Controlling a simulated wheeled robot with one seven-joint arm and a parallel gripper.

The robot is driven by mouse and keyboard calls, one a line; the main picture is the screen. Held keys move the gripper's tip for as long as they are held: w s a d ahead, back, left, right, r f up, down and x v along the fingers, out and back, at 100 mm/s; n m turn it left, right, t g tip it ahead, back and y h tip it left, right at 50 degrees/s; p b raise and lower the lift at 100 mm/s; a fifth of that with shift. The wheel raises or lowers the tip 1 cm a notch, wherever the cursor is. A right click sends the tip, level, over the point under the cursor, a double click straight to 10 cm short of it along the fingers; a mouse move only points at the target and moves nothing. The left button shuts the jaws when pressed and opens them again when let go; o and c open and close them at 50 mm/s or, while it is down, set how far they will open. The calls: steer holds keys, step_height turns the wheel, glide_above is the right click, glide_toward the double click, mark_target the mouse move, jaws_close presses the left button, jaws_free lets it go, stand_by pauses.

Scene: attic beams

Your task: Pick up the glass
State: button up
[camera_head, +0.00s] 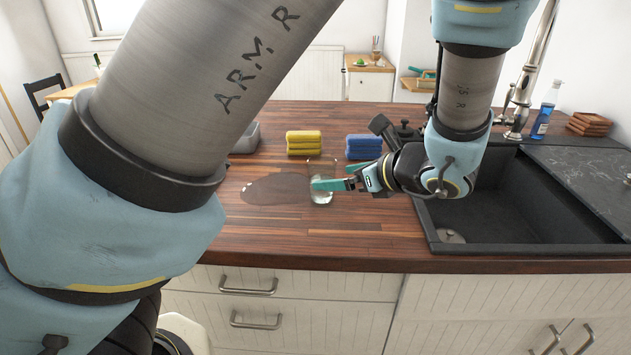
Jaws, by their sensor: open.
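A clear glass (321,195) stands upright on the wooden counter, at the middle of the head view. A dark wet-looking patch (275,190) lies on the counter to its left. My gripper (330,185) comes in from the right with its teal fingers level at the glass. The fingers overlap the glass in this view and hide part of its middle. The jaws are open. I cannot tell whether the fingers touch the glass or stand around it.
Stacked yellow sponges (304,142) and blue sponges (364,147) sit behind the glass. A grey metal tin (247,138) stands at the back left. A dark sink (510,205) lies to the right, with a blue bottle (543,117) behind it. The counter front is clear.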

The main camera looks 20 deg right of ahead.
mark_target(313, 179)
steer(key=p+x, duration=0.2)
steer(key=x, duration=0.7)
steer(key=shift+w+f, duration=0.1)
steer(key=shift+w, duration=0.1)
jaws_close()
stand_by(0.6)
